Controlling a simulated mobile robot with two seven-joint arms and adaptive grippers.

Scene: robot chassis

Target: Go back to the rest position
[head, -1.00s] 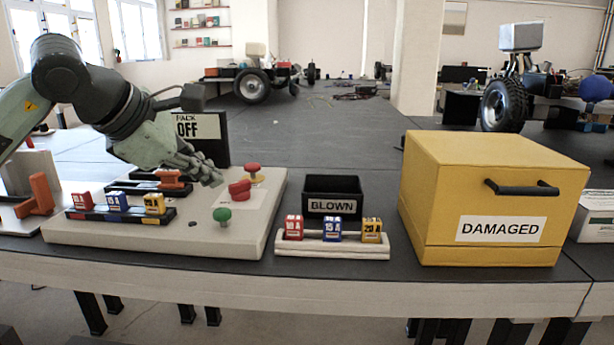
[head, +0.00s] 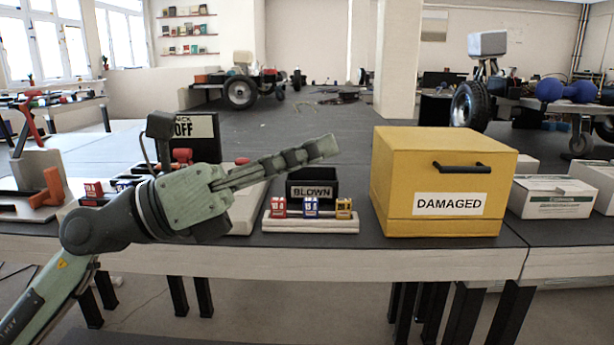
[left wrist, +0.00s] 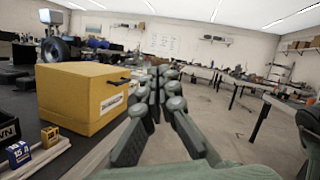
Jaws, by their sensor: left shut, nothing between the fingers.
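My left gripper (head: 322,150) is in front of the table in the head view, its fingers pointing right and slightly up. It is shut and empty, clear of the objects behind it. In the left wrist view the closed fingers (left wrist: 160,80) point into the open room, to the right of the yellow box. My left arm hides much of the fuse board (head: 246,205) on the table's left. My right gripper is not in view.
A yellow DAMAGED box (head: 400,200), a black BLOWN bin (head: 296,190) and a white rack (head: 310,225) with coloured fuses stand on the table (head: 330,243). White cartons (head: 552,197) stand at the right. Open floor lies in front of the table.

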